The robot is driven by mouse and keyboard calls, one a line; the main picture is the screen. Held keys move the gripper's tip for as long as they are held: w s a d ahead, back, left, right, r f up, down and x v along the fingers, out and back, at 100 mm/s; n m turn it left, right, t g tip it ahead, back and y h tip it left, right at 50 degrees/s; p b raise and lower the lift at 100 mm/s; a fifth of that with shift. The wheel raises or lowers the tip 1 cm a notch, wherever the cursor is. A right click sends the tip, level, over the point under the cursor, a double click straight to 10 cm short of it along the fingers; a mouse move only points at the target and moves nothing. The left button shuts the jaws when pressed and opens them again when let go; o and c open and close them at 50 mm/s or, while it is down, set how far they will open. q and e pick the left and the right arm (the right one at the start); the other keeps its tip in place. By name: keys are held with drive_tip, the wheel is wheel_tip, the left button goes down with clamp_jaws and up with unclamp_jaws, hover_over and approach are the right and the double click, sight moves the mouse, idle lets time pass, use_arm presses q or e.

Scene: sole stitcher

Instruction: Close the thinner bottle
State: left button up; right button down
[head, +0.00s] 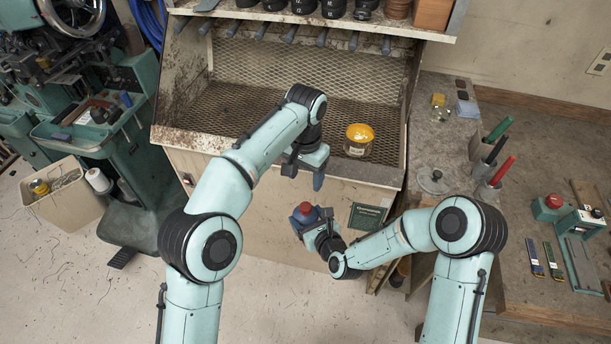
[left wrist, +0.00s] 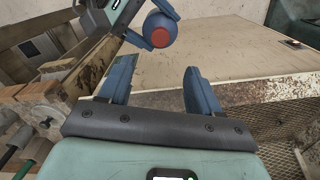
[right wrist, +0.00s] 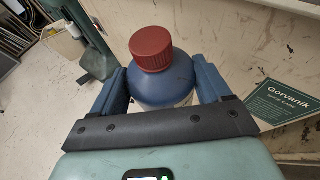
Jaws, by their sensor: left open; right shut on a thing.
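A blue bottle (head: 303,214) with a red cap is held upright in front of the bench. My right gripper (head: 312,226) is shut on its body. In the right wrist view the blue bottle (right wrist: 163,82) stands between the fingers, and the ribbed red cap (right wrist: 151,48) sits on its top; I cannot tell how tight it is. My left gripper (head: 305,172) is open and empty, above the bottle and apart from it. In the left wrist view the bottle (left wrist: 152,22) shows beyond the open fingers, with its red cap (left wrist: 160,38) facing the camera.
A jar with a yellow top (head: 359,140) stands on the mesh bench (head: 250,105). A green sign (head: 366,217) is on the bench front beside the bottle. A side table (head: 440,150) with coloured-handled tools is on the right. A green machine (head: 130,150) stands at left.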

idle(0.3)
use_arm(q)
drive_tip(key=w+a+f+n+t+h, duration=0.1)
drive_tip(key=w+a+f+n+t, duration=0.2)
drive_tip(key=w+f, duration=0.75)
drive_tip(key=s+a+f+h, duration=0.1)
drive_tip(key=s+a+f, duration=0.2)
drive_tip(key=f, duration=0.5)
drive_tip(key=s+a+f+h, duration=0.1)
drive_tip(key=s+a+f, duration=0.25)
drive_tip(key=f, duration=0.35)
drive_tip(key=s+a+f+n+g, duration=0.1)
drive_tip(key=s+a+f+n, duration=0.25)
drive_tip(key=s+f, duration=0.85)
drive_tip(key=s+a+f+n+g, duration=0.1)
drive_tip(key=s+n, duration=0.1)
drive_tip(key=s, duration=0.9)
drive_tip(key=s+a+f+n+g, duration=0.1)
drive_tip(key=s+n, duration=0.1)
drive_tip(key=s, duration=0.9)
drive_tip(key=shift+s+a+f+n+h, duration=0.25)
drive_tip(key=shift+s+a+n+h, duration=0.1)
drive_tip(key=shift+h, duration=0.05)
